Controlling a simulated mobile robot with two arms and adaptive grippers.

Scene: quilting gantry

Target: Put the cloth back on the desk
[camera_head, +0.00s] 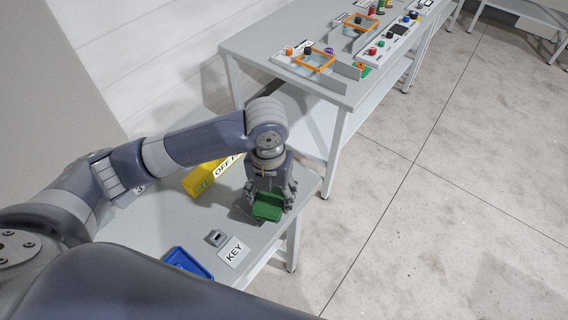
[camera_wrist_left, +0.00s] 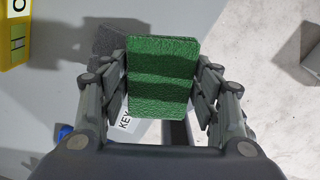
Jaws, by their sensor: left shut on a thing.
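The cloth (camera_head: 268,207) is green, folded and textured. My left gripper (camera_head: 270,198) is shut on it above the right end of the near grey desk (camera_head: 140,228). In the left wrist view the cloth (camera_wrist_left: 162,78) fills the space between the two fingers of the gripper (camera_wrist_left: 162,95), with a finger against each side. A dark shadow lies on the desk to the left of the cloth in that view, and the cloth looks raised above the surface. My right gripper is not in view.
A yellow box marked OFF (camera_head: 205,178) stands behind my left gripper. A KEY label (camera_head: 234,252), a small grey block (camera_head: 216,238) and a blue tray (camera_head: 188,262) are in front. A longer table (camera_head: 262,62) with panels stands behind. Open floor (camera_head: 440,200) lies right.

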